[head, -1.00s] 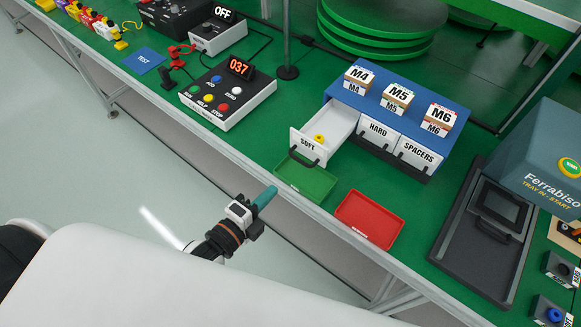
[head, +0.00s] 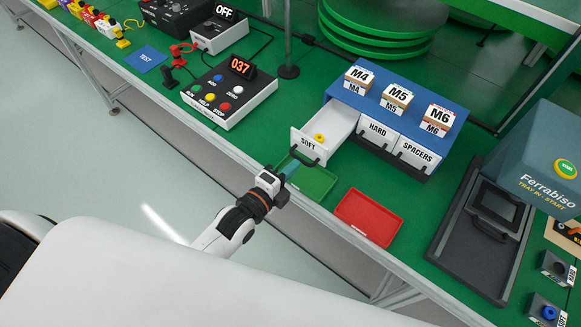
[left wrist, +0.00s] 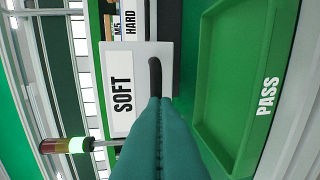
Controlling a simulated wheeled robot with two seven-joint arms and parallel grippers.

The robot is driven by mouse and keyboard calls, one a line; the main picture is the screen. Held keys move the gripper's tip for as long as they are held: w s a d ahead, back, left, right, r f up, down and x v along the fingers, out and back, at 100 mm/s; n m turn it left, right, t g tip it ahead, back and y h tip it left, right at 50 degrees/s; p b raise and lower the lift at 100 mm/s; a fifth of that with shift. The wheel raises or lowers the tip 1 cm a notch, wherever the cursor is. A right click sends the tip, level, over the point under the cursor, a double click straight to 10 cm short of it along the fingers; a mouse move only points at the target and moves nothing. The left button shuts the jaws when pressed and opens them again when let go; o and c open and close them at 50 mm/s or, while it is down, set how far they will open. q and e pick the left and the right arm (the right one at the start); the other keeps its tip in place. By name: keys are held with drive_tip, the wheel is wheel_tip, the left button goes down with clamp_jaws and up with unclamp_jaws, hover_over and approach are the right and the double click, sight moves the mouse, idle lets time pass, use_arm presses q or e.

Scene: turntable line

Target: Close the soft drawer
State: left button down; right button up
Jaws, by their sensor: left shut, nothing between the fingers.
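The soft drawer (head: 311,146) is pulled out of the blue-topped cabinet (head: 388,107), with a small yellow piece (head: 319,138) inside. Its white front, labelled SOFT, and dark handle (head: 304,158) face me. The front also shows in the left wrist view (left wrist: 122,60), with its handle (left wrist: 154,75) just beyond the fingertips. My left gripper (head: 290,167) is shut and empty, over the green tray and close in front of the drawer's handle. Whether the fingertips touch the handle I cannot tell. My right gripper is not in view.
The green tray (head: 318,190), marked PASS in the left wrist view (left wrist: 210,60), lies below the drawer front. A red tray (head: 370,217) lies to its right. The hard (head: 377,131) and spacers (head: 416,152) drawers are shut. A button box (head: 228,95) stands to the left.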

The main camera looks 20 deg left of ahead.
sight(325, 134)
use_arm(q)
drive_tip(key=x, duration=0.5)
drive_tip(key=r+b+x, duration=0.1)
drive_tip(key=x, duration=0.3)
drive_tip(key=r+b+x, duration=0.1)
drive_tip(key=x, duration=0.4)
drive_tip(key=shift+w+d+f, duration=0.15)
drive_tip(key=shift+w+d, duration=0.15)
drive_tip(key=shift+w, duration=0.15)
drive_tip(key=shift+r, duration=0.2)
